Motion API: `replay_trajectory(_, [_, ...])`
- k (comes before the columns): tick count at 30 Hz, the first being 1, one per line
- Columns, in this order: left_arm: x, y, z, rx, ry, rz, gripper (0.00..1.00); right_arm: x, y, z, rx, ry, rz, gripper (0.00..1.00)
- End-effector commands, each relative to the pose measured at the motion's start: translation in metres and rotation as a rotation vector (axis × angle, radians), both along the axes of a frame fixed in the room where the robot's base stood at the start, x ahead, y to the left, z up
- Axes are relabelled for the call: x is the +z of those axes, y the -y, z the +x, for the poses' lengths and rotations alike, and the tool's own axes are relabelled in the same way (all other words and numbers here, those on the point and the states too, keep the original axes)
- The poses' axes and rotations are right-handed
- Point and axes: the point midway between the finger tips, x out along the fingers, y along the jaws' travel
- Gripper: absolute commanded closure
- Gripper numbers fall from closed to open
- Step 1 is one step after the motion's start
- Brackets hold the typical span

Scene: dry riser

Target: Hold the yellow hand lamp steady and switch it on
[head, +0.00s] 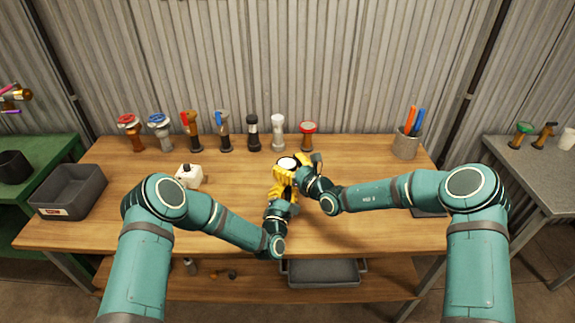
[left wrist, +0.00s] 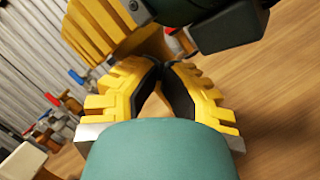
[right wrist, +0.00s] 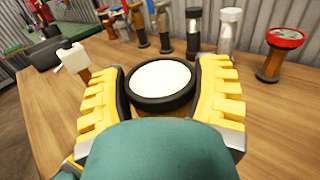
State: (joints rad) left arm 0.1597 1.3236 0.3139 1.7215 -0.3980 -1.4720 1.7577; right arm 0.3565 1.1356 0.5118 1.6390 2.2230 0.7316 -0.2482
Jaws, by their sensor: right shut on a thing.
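The hand lamp (head: 287,162) stands around the middle of the bench, its round white lens facing up inside a black rim. In the right wrist view the lamp (right wrist: 161,82) sits between the two yellow fingers; its yellow body is hidden. My right gripper (head: 299,167) is shut on the lamp from the right. My left gripper (head: 280,195) is just in front of and below the right one. In the left wrist view the left fingertips (left wrist: 163,68) come together with nothing visible between them. The lamp's switch is not visible.
A small white block-shaped item (head: 189,176) stands at left. A grey bin (head: 70,190) is on the left end, a pen cup (head: 404,145) at back right.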

Motion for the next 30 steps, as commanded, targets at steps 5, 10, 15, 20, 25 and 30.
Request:
replay_trajectory(5, [-0.004,-0.004,-0.012,0.002,-0.002,0.000,1.00,-0.002,-0.001,-0.001,0.002,-0.005,0.000,0.78])
replay_trajectory(10, [-0.006,-0.008,-0.027,0.003,-0.001,0.000,1.00,-0.002,-0.001,-0.001,0.002,-0.005,0.000,0.78])
replay_trajectory(15, [-0.010,-0.011,-0.042,0.001,-0.001,0.000,1.00,-0.002,-0.001,-0.001,0.002,-0.005,0.000,0.78])
replay_trajectory(20, [-0.012,-0.014,-0.053,0.002,-0.001,0.000,1.00,-0.002,-0.001,-0.001,0.002,-0.005,0.000,0.78])
replay_trajectory(25, [-0.013,-0.015,-0.056,0.002,0.000,0.001,1.00,-0.002,-0.001,-0.001,0.002,-0.006,0.000,0.78])
replay_trajectory(30, [-0.013,-0.015,-0.056,0.002,0.000,0.001,0.98,-0.002,-0.001,-0.001,0.002,-0.006,0.000,0.78])
